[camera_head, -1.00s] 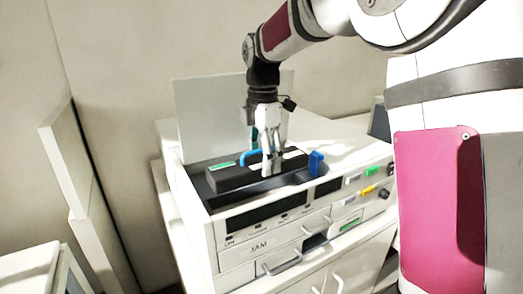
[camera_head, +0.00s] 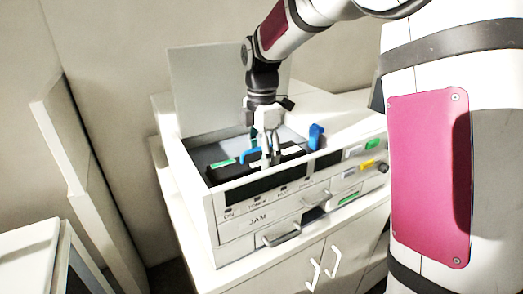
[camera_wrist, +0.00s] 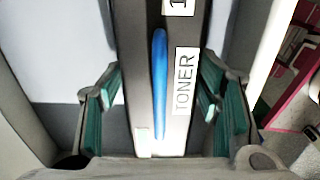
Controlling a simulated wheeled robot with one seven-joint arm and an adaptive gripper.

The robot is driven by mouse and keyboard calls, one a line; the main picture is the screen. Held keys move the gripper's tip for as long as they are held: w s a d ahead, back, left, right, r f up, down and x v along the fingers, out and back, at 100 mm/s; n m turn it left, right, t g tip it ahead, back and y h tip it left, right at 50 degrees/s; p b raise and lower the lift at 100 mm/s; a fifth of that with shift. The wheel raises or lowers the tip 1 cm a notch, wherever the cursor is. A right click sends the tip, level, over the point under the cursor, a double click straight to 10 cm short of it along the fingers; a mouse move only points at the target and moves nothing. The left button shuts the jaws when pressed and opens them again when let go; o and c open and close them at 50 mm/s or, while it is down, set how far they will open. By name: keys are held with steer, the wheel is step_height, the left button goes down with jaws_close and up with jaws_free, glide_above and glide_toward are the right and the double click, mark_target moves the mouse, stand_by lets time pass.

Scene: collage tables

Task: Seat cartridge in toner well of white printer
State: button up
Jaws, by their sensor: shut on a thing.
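The white printer (camera_head: 211,213) stands on a white cabinet with its lid (camera_head: 205,92) raised. The cartridge (camera_head: 222,173) is a long dark bar with a green mark and a blue handle (camera_head: 249,155). It lies lengthwise in the open well (camera_head: 202,155), close behind the front panel. Whether it rests on the well's floor is hidden. My gripper (camera_head: 268,162) points down and is shut on the cartridge. In the wrist view the teal-padded fingers stand either side of the cartridge (camera_wrist: 143,60), which shows a blue strip and a TONER label (camera_wrist: 185,82).
A blue lever (camera_head: 316,136) stands up at the well's right end. The front has green and yellow buttons (camera_head: 367,163) and a drawer handle (camera_head: 281,236) below. A pale upright panel (camera_head: 65,150) and another white table (camera_head: 28,262) are at the left.

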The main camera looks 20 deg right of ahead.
steer(key=o, duration=1.7)
steer(key=shift+c, duration=0.2)
step_height(320, 180, up, 11)
steer(key=shift+r, duration=0.5)
